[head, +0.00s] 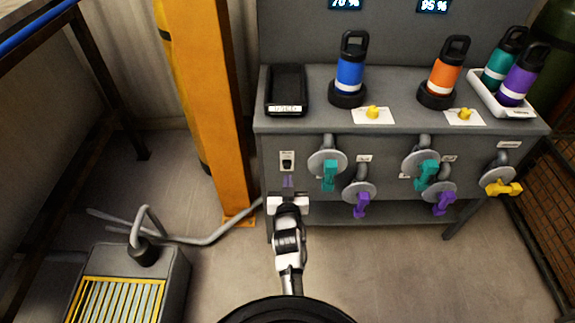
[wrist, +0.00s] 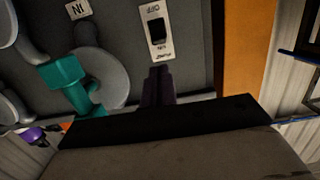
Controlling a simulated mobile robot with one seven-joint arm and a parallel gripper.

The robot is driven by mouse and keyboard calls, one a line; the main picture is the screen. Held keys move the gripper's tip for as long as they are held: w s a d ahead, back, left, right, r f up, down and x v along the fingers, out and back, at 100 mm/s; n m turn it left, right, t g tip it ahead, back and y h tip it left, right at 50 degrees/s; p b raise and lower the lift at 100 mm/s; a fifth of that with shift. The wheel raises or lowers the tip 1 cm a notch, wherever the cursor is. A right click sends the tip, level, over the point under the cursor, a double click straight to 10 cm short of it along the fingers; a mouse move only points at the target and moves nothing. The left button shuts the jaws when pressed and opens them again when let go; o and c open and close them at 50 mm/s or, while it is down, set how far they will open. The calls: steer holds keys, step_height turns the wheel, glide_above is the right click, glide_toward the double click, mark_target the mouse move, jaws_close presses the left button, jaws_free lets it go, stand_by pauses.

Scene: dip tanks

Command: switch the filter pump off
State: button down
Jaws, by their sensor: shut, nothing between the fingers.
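The pump switch (head: 287,161) is a small black rocker on a white plate at the left of the grey cabinet's front panel. It also shows in the wrist view (wrist: 157,29), upside down, with "OFF" lettered at one end and a second, unclear label at the other. My gripper (head: 288,182) is shut and empty, with its dark fingers just below the switch plate in the head view. In the wrist view its fingertips (wrist: 160,72) are close to the plate's lower edge; I cannot tell whether they touch the panel. Which way the rocker is pressed is unclear.
Teal, purple and yellow valve handles stick out right of the switch; the nearest is a teal one (head: 329,175). An orange post (head: 212,110) stands left of the cabinet. A grey filter box (head: 128,285) with a hose sits on the floor. Bottles stand on top.

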mark_target(287, 166)
steer(key=w, duration=0.2)
steer(key=w+p, duration=0.1)
steer(key=w, duration=0.2)
steer(key=w+f, duration=0.1)
steer(key=w, duration=0.1)
steer(key=shift+w, duration=0.25)
steer(key=shift+s+f+t+b, duration=0.1)
steer(key=shift+f+t+b, duration=0.2)
steer(key=shift+b, duration=0.3)
steer(key=shift+s+f+t+b, duration=0.1)
steer(key=shift+t+b, duration=0.3)
steer(key=shift+b, duration=0.85)
